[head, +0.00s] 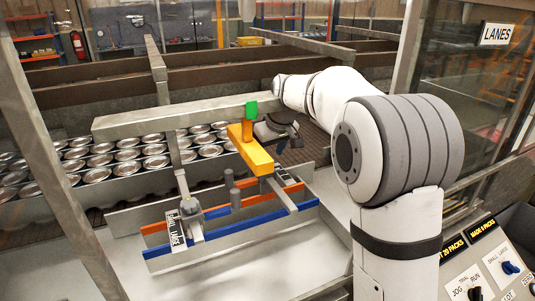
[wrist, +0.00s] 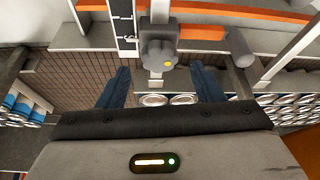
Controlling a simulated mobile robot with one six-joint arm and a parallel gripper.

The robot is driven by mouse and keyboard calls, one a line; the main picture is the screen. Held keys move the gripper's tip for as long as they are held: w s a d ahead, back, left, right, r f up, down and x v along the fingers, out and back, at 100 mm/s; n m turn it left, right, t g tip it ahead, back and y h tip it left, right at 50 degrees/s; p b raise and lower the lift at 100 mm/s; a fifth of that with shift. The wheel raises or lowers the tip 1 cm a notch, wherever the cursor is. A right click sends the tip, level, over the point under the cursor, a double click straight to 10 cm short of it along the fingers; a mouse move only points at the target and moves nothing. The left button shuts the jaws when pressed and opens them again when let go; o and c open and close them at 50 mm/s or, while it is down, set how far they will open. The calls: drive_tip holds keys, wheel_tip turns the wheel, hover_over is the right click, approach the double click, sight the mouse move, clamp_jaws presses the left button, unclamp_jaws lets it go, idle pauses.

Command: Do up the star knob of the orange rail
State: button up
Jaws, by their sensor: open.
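The star knob (wrist: 157,53) is grey and lobed with a yellow dot, near the top middle of the wrist view. It sits on a bracket by the orange rail (wrist: 205,32). In the head view the knob (head: 190,208) appears by the scale plate, left of my gripper, and the orange rail (head: 155,227) runs behind it. My gripper (head: 287,139) is open and empty, apart from the knob. In the wrist view its blue fingers (wrist: 160,72) straddle the knob's lower side in the picture; the exact gap is unclear.
A yellow-orange bar (head: 249,150) with a green block (head: 251,110) stands close to my gripper. A grey post (wrist: 240,48) rises right of the knob. A blue rail (head: 225,228) runs in front. Rows of cans (head: 97,175) lie behind; a crossbar (head: 190,117) spans above.

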drive_tip(key=shift+x, duration=1.4)
drive_tip(key=shift+c, duration=0.4)
drive_tip(key=c, duration=0.9)
